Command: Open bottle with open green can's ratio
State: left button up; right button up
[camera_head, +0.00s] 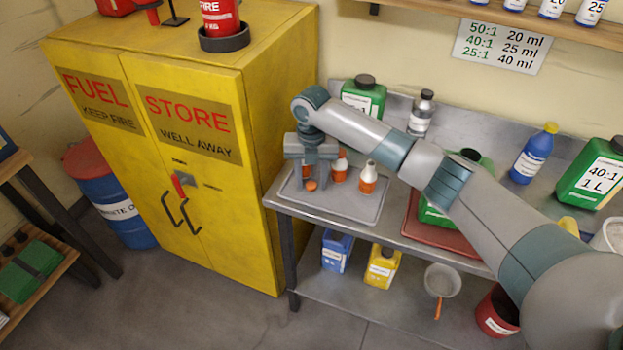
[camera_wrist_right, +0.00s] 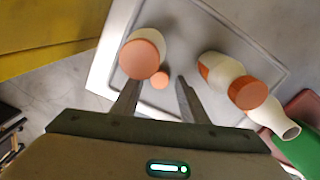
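My right gripper (camera_head: 311,180) is open and points down over the grey tray (camera_head: 345,212). In the right wrist view its fingers (camera_wrist_right: 156,92) are apart, with a small loose orange cap (camera_wrist_right: 160,80) lying below between them. An orange-capped white bottle (camera_wrist_right: 150,40) stands just beyond the fingers. A second capped bottle (camera_head: 340,168) and an uncapped white bottle with orange label (camera_head: 368,180) stand to the right. A green can (camera_head: 375,100) with dark cap stands behind. Another green can (camera_head: 432,213) on the red tray is mostly hidden by my arm; its opening is unclear. My left gripper is out of view.
A wall sign (camera_head: 500,47) lists 50:1 20 ml, 40:1 25 ml, 25:1 40 ml. A green can labelled 40:1 (camera_head: 595,180), a blue bottle (camera_head: 534,155) and a grey bottle (camera_head: 420,115) stand on the bench. The yellow cabinet (camera_head: 220,200) borders the bench's left.

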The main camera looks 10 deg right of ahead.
aim_at(311, 185)
jog(key=shift+r, duration=0.1)
notch_tip(311, 185, up, 12)
jog(key=b, duration=0.3)
dwell(0.5)
dwell(0.7)
